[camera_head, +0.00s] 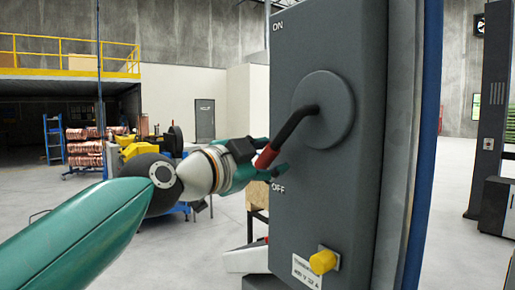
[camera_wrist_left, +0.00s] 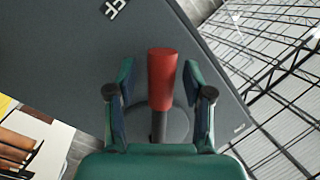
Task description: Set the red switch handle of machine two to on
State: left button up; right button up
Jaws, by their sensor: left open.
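The switch handle is a dark bent lever (camera_head: 297,126) with a red grip (camera_head: 266,157), mounted on a round grey hub (camera_head: 325,105) on a grey cabinet (camera_head: 345,205). It points down and left, near the OFF label (camera_head: 278,188); the ON label (camera_head: 278,27) is at the top. My left gripper (camera_head: 268,158) is at the red grip. In the left wrist view, the red grip (camera_wrist_left: 162,78) stands between the two open fingers of my left gripper (camera_wrist_left: 161,90), with gaps on both sides. My right gripper is not in view.
A yellow knob (camera_head: 323,262) sticks out low on the cabinet. A blue edge (camera_head: 425,140) runs down its right side. Copper coils (camera_head: 86,147) and yellow machinery (camera_head: 140,150) stand behind at left. Another dark cabinet (camera_head: 490,120) stands at far right. Open floor (camera_head: 450,200) lies between.

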pick_arm(q)
jog(key=shift+w+d, duration=0.1)
jog(key=shift+w, duration=0.05)
grip_shut()
